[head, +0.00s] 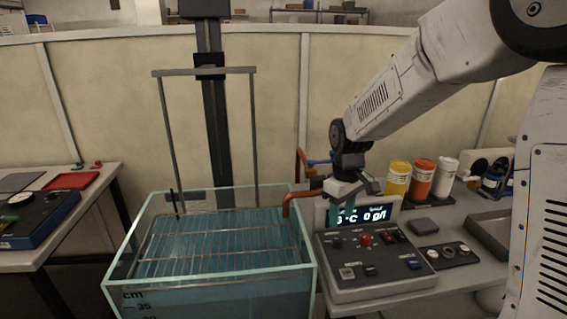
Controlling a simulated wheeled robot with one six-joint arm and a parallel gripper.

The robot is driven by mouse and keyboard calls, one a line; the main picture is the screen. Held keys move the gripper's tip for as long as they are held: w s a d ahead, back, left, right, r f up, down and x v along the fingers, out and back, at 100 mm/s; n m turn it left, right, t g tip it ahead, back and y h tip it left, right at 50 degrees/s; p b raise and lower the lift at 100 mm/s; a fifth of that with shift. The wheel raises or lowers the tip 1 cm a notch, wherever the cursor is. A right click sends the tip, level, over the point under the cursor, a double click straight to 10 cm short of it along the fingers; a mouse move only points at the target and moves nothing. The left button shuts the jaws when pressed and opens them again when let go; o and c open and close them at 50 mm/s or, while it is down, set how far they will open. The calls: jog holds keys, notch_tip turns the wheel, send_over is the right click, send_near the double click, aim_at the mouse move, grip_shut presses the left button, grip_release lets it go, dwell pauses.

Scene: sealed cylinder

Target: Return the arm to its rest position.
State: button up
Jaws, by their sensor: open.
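My arm reaches in from the upper right of the head view, a grey-white forearm ending in a dark wrist. My gripper (347,203) points down over the back left of the control console (372,262), in front of its lit display (376,215). The jaws are open, and I see nothing held between them. The fingertips overlap the display in the picture, so I cannot tell whether they touch the console.
A glass tank (213,277) of blue water with a wire rack stands left of the console, under a dark column and frame (205,72). Yellow, orange and white bottles (423,178) stand right of the gripper. A side table (50,187) is at far left.

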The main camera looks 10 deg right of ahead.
jog(key=s+d+r+m, duration=0.1)
jog(key=s+r+m, duration=0.2)
jog(key=s, duration=1.2)
jog(key=s+d+r+m+t, duration=0.1)
jog(key=s+d+r+m, duration=0.1)
jog(key=s+r, duration=0.6)
jog(key=s+m, duration=0.1)
jog(key=s, duration=0.6)
jog(key=shift+s+r+m, duration=0.2)
jog(key=shift+r+m, duration=0.05)
jog(key=shift+m, duration=0.05)
jog(key=shift+d, duration=0.1)
